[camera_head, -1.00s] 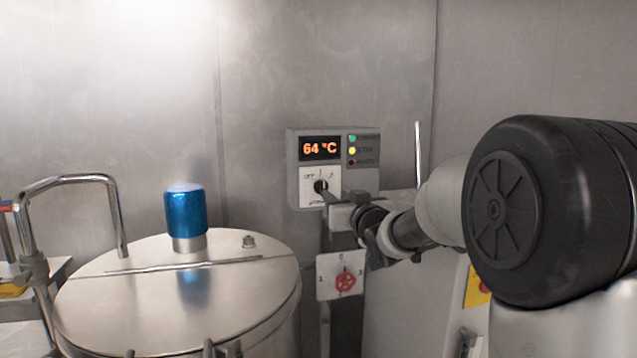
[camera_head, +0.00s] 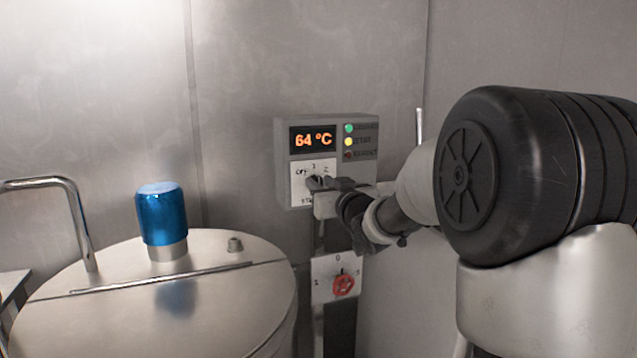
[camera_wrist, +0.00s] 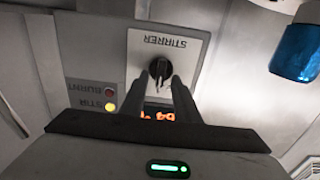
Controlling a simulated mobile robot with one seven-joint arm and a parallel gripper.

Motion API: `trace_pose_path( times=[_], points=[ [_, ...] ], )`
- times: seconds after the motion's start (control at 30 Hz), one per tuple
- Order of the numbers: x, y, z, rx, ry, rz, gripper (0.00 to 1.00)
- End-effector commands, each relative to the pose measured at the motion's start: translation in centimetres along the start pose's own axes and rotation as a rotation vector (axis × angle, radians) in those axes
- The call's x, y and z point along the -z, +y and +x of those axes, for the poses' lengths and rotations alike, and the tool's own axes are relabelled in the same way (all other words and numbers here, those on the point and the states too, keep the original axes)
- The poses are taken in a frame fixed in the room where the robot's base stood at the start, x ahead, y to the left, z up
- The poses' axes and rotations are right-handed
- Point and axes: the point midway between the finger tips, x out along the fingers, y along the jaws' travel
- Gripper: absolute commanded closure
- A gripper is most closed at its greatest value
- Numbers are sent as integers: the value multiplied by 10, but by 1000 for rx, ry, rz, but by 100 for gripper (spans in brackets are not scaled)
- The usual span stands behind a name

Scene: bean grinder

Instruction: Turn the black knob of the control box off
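The control box (camera_head: 345,150) is mounted at the wall, with an orange display reading 64 °C. Its black knob (camera_wrist: 160,69) sits on a white plate labelled STIRRER, which appears upside down in the wrist view. In the head view, the knob is largely hidden behind my gripper (camera_head: 326,184), which reaches in from the right. In the wrist view, my gripper (camera_wrist: 160,76) has its two fingers apart, with the tips at either side of the knob's near end. I cannot tell whether they touch it. Which way the knob points is unclear.
A steel drum (camera_head: 110,310) with a blue cap (camera_head: 161,214) stands left of the box. A red knob (camera_head: 343,284) on a white plate is just below my gripper. A green and a yellow light show on the box's right side.

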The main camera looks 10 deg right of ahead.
Motion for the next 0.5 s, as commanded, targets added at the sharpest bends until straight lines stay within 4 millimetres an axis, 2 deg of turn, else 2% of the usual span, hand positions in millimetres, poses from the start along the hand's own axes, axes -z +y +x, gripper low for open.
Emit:
trace_pose_path(
  times=[0.17, 0.33, 0.5],
  points=[
    [0, 0, 0, 0, 0, 0, 71],
    [0, 0, 0, 0, 0, 0, 98],
    [0, 0, 0, 0, 0, -1, 100]
  ],
)
